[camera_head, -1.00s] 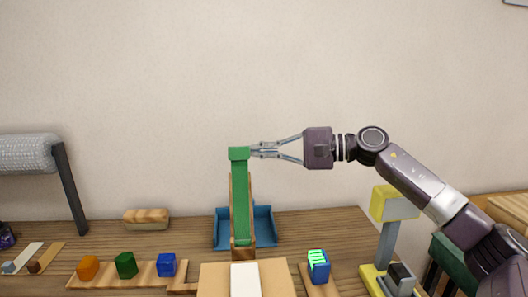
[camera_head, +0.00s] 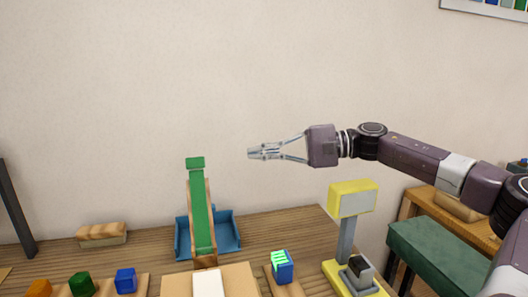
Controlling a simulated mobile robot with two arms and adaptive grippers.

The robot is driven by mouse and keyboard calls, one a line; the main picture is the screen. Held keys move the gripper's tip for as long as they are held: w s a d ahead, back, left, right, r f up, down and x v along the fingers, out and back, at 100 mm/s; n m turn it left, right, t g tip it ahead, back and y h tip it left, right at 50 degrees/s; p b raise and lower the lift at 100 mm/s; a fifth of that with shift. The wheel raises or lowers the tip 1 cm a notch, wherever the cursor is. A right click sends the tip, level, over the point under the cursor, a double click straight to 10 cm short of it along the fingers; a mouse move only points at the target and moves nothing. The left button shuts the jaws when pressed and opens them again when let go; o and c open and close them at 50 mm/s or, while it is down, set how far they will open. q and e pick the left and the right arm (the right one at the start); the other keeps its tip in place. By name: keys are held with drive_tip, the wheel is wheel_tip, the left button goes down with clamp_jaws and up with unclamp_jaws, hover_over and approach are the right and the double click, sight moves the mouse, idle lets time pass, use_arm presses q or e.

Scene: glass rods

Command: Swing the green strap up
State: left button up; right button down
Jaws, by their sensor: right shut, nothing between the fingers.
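The green strap (camera_head: 200,212) stands raised and nearly upright, leaning a little, along a wooden piece above the blue tray (camera_head: 227,238). Its top end is a wider green block (camera_head: 195,163). My right gripper (camera_head: 251,154) is shut and empty, its fingertips pointing left. It hangs in the air to the right of the strap's top, with a clear gap between them. My left gripper is not in view.
A yellow-headed stand (camera_head: 352,199) and a blue block with green stripes (camera_head: 282,267) are on the table at right. A wooden block (camera_head: 102,234) lies at left. Coloured pieces, including a blue cube (camera_head: 126,280), sit in front. A green bench (camera_head: 440,255) is at far right.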

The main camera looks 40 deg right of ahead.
drive_tip(key=shift+s+d+r, duration=0.1)
drive_tip(key=shift+s+d, duration=0.25)
drive_tip(key=shift+d, duration=0.1)
